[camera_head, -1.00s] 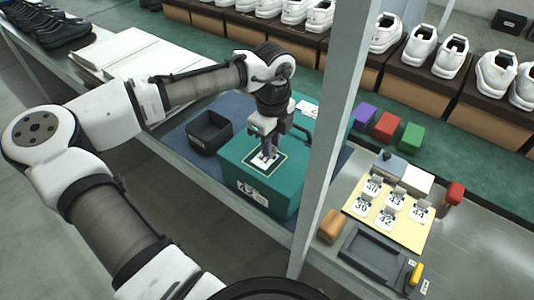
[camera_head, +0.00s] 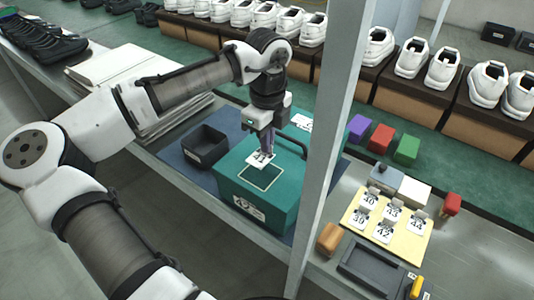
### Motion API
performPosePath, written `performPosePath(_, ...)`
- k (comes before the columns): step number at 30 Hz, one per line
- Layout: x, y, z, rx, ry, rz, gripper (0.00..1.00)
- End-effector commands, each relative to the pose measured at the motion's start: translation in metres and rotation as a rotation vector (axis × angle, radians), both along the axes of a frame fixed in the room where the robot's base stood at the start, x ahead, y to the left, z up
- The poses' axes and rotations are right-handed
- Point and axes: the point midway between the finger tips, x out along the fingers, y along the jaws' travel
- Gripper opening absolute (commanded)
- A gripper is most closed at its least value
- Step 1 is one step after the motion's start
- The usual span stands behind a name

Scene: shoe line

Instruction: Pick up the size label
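My gripper (camera_head: 265,143) is above the teal box (camera_head: 285,190), with its fingers close together on a small white size label (camera_head: 260,161). The label has dark print, too small to read. It appears raised above the pale square outline (camera_head: 266,177) on the box top, which is empty. The box front bears a white label (camera_head: 249,208) that seems to read 42. Several other size labels stand on a yellow sheet (camera_head: 401,246) at the right, among them one marked 42 (camera_head: 383,233).
A grey post (camera_head: 325,150) rises between the box and the yellow sheet. An open black bin (camera_head: 205,147) is left of the box. Purple, red and green blocks (camera_head: 382,138) lie behind the sheet, and a dark tray (camera_head: 371,268) in front. White shoes (camera_head: 440,66) line the back.

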Motion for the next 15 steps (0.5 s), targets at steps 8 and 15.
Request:
performPosePath(8,0.001,-0.001,0.083,-0.002,-0.003,-0.001,0.0)
performPosePath(15,0.0,0.0,0.132,0.001,-0.002,0.001,0.0)
